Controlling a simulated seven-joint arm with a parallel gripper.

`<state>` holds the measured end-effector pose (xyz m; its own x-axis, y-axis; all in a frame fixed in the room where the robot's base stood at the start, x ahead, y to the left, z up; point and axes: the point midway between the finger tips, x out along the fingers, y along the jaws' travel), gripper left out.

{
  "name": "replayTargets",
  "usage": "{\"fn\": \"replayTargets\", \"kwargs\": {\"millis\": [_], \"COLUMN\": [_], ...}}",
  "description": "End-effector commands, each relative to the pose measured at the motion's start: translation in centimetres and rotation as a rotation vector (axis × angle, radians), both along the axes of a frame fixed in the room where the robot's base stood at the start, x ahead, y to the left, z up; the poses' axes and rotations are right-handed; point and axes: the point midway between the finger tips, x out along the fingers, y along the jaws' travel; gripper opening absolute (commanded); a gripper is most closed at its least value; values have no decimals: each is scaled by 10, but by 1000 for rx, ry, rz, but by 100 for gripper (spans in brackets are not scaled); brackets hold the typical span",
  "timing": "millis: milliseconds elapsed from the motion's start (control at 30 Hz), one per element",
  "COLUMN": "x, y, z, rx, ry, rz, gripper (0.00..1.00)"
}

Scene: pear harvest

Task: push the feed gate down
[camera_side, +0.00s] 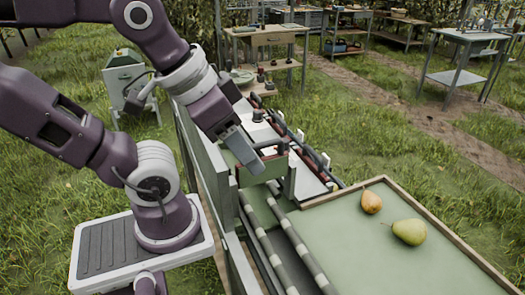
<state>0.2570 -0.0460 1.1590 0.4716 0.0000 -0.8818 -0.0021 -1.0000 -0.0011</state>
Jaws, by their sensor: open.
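My gripper (256,166) reaches down from the upper left over the sorting line, its grey fingers pointing down and to the right. It is open, with no fruit visible in it. What looks like the feed gate (271,169) is a small green panel standing across the line, directly by my fingertips. My fingers overlap the panel's left part in this view, so I cannot tell whether they touch it. The gate looks raised above the striped rollers (299,252) in front of it.
A green tray (375,262) with a wooden rim lies at the lower right, holding a small yellow pear (371,202) and a larger green pear (409,231). Rails and dark tubes run behind the gate. A workbench (268,38) and other tables stand farther back on the grass.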

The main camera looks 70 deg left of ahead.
Motion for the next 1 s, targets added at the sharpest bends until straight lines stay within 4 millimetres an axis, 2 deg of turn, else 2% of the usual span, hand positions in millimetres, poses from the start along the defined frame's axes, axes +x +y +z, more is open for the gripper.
{"fn": "replayTargets", "kwargs": {"millis": [33,133,233,400,500,567,667,767,1000], "x": [2,14,35,67,77,80,81,81,81], "y": [1,9,26,58,70,74,77,79,89], "z": [2,18,44,76,86,89,87,74,22], "rx": [15,136,325,512,541,544,547,545,544], "ry": [6,71,204,424,495,517,531,532,532], "rz": [-19,-202,-551,-1144,-1371,-1450,-1501,-1502,-1501], "gripper": [40,20,0,0,0,0,0,0,0]}}
